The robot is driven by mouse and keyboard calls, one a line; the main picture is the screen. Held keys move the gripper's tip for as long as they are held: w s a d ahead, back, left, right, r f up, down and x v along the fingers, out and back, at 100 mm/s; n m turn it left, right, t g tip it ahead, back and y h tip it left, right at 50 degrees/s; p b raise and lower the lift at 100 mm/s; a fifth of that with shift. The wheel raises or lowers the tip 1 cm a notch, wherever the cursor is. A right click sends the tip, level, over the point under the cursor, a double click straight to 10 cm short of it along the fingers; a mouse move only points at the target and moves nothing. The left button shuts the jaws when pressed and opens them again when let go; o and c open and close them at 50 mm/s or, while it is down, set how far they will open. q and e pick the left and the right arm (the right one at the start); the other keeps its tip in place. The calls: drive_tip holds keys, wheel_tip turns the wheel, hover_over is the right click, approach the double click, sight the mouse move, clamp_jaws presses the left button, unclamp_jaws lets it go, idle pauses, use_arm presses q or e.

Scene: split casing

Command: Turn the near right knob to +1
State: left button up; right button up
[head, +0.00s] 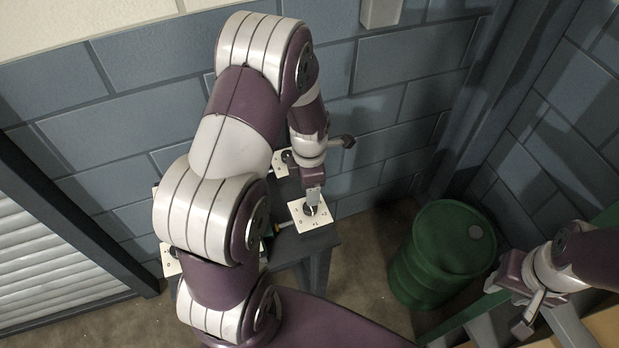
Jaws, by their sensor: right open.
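The near right knob (311,211) is a small dark knob on a pale square plate (319,223) marked with numbers, among them 0, +1 and +2. The plate lies at the right corner of a dark grey stand. My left gripper (313,196) points down right at this knob, and its grey fingers cover part of it. Whether they touch or grip it, and where the knob points, I cannot tell. My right gripper (494,285) is open and empty at the right, well away from the knob.
Another pale plate (280,164) shows behind my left wrist, and one (170,262) at the stand's left. My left arm hides much of the stand (307,246). A green barrel (440,252) stands right of it. A grey-blue block wall (165,98) rises behind.

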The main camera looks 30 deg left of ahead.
use_arm(q)
wheel_tip(320, 180, up, 4)
drive_tip(key=shift+r, duration=0.15)
idle(0.4)
drive_tip(key=s+d+r+m+b, duration=0.1)
drive_tip(key=s+d+r+m, duration=0.1)
drive_tip(key=m, duration=1.1)
drive_tip(key=s+d+r+m+t+b, duration=0.1)
drive_tip(key=s+d+m, duration=0.3)
drive_tip(key=m, duration=0.9)
drive_tip(key=s+r, duration=0.1)
drive_tip(key=s, duration=0.2)
drive_tip(key=shift+s+d, duration=0.15)
drive_tip(key=shift+d, duration=0.05)
drive_tip(key=shift+c, duration=0.4)
